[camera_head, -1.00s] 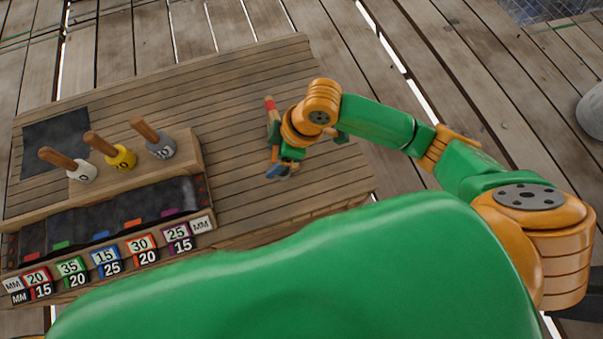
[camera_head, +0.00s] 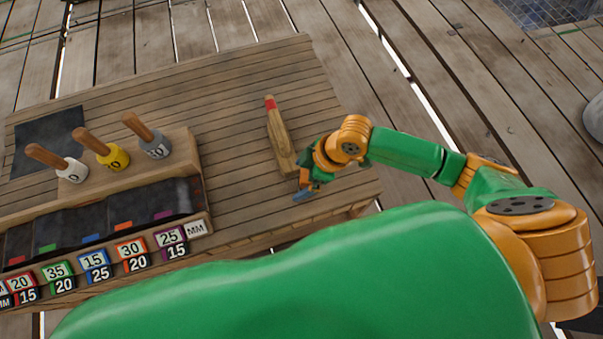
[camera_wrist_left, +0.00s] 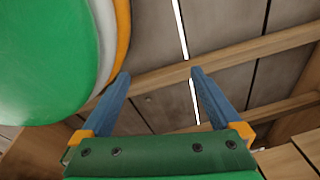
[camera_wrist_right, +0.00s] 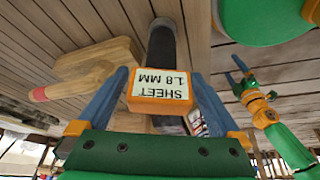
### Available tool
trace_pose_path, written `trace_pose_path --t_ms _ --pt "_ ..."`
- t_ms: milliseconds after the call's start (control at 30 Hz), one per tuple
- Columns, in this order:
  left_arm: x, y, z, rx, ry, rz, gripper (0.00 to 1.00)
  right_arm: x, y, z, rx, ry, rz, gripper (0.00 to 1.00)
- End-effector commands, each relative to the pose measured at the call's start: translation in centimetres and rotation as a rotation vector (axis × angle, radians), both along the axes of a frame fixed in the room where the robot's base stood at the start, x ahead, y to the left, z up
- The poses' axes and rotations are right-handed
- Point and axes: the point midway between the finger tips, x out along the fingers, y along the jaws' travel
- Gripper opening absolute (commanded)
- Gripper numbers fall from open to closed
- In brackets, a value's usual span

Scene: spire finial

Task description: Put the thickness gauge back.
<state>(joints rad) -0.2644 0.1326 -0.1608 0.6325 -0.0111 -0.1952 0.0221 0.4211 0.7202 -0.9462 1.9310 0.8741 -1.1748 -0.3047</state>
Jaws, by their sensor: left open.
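The thickness gauge is an orange block with a white label reading "SHEET 1.8 MM" and a dark round bar beyond it; the gauge shows in the right wrist view (camera_wrist_right: 160,104). My right gripper (camera_head: 302,192) is shut on the orange block, one blue finger on each side. In the head view it is over the front right part of the wooden table (camera_head: 235,110), where the gauge is mostly hidden by the gripper. My left gripper (camera_wrist_left: 160,85) is open and empty in the left wrist view, with wooden beams and planks beyond it. The head view does not show it.
A red-tipped wooden paddle (camera_head: 279,135) lies just left of my right gripper. At the table's left, a wooden block holds three wood-handled tools with white (camera_head: 72,170), yellow (camera_head: 115,157) and grey (camera_head: 155,146) heads. A dark trough with coloured number labels (camera_head: 131,248) runs along the front.

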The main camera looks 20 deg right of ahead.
Motion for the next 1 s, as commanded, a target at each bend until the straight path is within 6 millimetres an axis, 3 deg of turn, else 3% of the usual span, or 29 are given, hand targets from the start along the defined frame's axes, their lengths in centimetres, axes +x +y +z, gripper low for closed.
trace_pose_path --t_ms 267,700,1000 --pt "0.0 -0.5 0.5 -0.006 0.001 -0.004 0.98 0.0 -0.2 1.0 0.0 -0.001 0.001 1.0" --pt "-1.9 -2.5 4.2 -0.038 0.043 -0.021 0.98 -1.4 -4.0 10.1 -0.002 -0.001 -0.001 1.0" --pt "-3.1 -3.2 4.3 -0.047 0.068 -0.024 0.98 -1.7 -4.6 11.2 0.001 0.001 -0.001 1.0"
